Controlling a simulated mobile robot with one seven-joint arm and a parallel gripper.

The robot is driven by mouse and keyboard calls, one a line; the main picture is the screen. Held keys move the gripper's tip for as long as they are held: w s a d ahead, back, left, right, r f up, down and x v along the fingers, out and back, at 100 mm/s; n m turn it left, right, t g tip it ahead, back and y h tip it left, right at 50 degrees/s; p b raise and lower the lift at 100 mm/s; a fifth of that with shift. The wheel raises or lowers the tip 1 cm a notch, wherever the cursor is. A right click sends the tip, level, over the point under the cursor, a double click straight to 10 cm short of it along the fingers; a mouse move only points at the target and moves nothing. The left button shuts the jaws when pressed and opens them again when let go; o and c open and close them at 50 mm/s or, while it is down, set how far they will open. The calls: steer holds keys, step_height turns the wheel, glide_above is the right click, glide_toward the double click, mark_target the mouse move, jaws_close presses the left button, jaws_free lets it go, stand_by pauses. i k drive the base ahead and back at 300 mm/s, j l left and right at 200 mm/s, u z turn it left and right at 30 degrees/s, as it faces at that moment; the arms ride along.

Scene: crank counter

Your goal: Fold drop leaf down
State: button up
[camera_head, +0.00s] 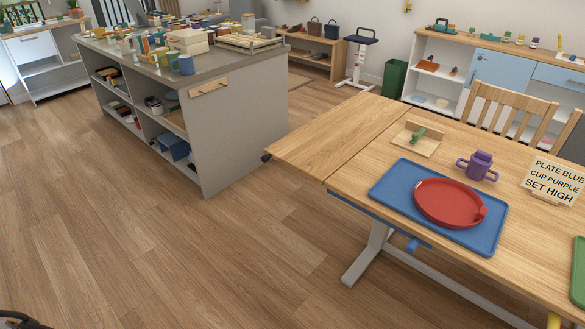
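The drop leaf (325,132) is the left end section of the wooden table, in the head view. It is up, level with the main tabletop (372,160), and a seam runs between the two. The leaf's top is bare. A small dark knob (266,157) shows at its left corner. What holds the leaf from below is hidden. My gripper is not in view; only a dark piece, which I cannot identify, shows in the bottom left corner.
On the tabletop are a blue tray (390,190) with a red plate (448,202), a purple cup (478,165), a wooden stand (415,142) and a sign (556,181). A grey shelf counter (240,120) stands left of the leaf. The floor (180,250) in front is clear.

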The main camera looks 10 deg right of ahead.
mark_target(316, 150)
steer(key=i+j, duration=0.25)
steer(key=i, duration=0.15)
steer(key=i+j, duration=0.25)
steer(key=i, duration=0.15)
steer(key=i+j, duration=0.25)
steer(key=i, duration=0.15)
